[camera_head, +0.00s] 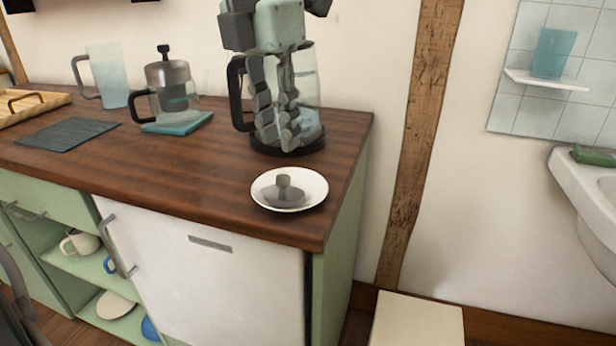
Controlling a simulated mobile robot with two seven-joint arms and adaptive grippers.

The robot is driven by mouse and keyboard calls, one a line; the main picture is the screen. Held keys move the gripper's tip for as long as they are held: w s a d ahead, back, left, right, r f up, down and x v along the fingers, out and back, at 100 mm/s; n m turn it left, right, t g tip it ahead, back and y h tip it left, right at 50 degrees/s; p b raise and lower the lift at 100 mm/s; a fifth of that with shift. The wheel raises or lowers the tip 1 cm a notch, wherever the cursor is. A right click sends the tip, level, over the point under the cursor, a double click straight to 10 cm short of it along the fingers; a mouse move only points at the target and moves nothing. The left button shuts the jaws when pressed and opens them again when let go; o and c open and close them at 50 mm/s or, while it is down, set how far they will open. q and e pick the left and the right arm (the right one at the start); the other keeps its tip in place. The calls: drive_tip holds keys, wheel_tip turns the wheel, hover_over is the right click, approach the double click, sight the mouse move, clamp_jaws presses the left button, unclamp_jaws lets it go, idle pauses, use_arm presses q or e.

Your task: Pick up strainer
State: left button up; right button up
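A small grey piece with a knob, which looks like the strainer (285,189), sits on a round white saucer (316,187) near the right front corner of the wooden counter. My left gripper (280,146) comes down from the top of the view, behind and above the saucer, apart from the strainer. Its fingers overlap a clear glass jug (312,80) with a black handle and base. I cannot tell whether they are inside the jug or in front of it, nor how far they are apart. My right gripper is not in view.
The counter (215,165) also holds a glass press pot (168,75) on a teal mat (178,124), a frosted pitcher (107,75), a dark slate mat (68,134) and a wooden tray (40,103). The counter is clear left of the saucer. A sink (590,185) is at right.

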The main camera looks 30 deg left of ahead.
sight(281, 177)
use_arm(q)
drive_tip(key=shift+f, duration=0.5)
drive_tip(key=shift+s+f, duration=0.2)
drive_tip(key=shift+f, duration=0.65)
wheel_tip(281, 177, down, 4)
drive_tip(key=shift+w+r, duration=0.1)
drive_tip(key=shift+w+f, duration=0.1)
drive_tip(key=shift+f, duration=0.4)
clamp_jaws()
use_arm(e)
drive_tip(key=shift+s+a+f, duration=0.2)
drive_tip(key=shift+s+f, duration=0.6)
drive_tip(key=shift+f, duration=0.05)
